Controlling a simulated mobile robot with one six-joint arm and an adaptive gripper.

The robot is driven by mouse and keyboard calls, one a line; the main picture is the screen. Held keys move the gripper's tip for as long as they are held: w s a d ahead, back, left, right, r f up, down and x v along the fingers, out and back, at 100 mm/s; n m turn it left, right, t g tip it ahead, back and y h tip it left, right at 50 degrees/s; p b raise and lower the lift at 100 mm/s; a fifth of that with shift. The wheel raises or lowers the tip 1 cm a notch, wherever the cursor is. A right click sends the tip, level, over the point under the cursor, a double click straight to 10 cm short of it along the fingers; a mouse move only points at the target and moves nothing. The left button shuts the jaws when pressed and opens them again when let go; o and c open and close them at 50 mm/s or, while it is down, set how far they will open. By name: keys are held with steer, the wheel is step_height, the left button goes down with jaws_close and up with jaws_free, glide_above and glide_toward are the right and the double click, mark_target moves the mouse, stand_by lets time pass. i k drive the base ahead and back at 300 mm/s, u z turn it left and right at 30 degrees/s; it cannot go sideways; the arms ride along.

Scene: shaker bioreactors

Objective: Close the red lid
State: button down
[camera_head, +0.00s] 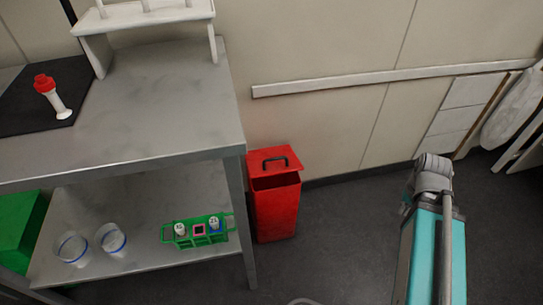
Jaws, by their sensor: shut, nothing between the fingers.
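The red lid (259,157) with its dark handle belongs to a red bin (275,215) on the floor, just right of the metal bench. The lid stands raised at the back of the bin. A dark strip of the bin's opening shows in front of it, so the bin is partly open. My teal and grey arm shows at the right, apart from the bin. My gripper is not clearly in the picture.
The metal bench (160,115) stands close left of the bin. It bears a red-capped white vessel (58,103) on a black mat (20,115). Its lower shelf holds a green rack (180,242) and two clear beakers (72,250).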

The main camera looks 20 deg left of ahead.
mark_target(271, 155)
steer(key=u, duration=0.4)
steer(key=k, duration=1.35)
steer(key=z, duration=0.3)
steer(key=i, duration=1.05)
steer(key=u, duration=0.05)
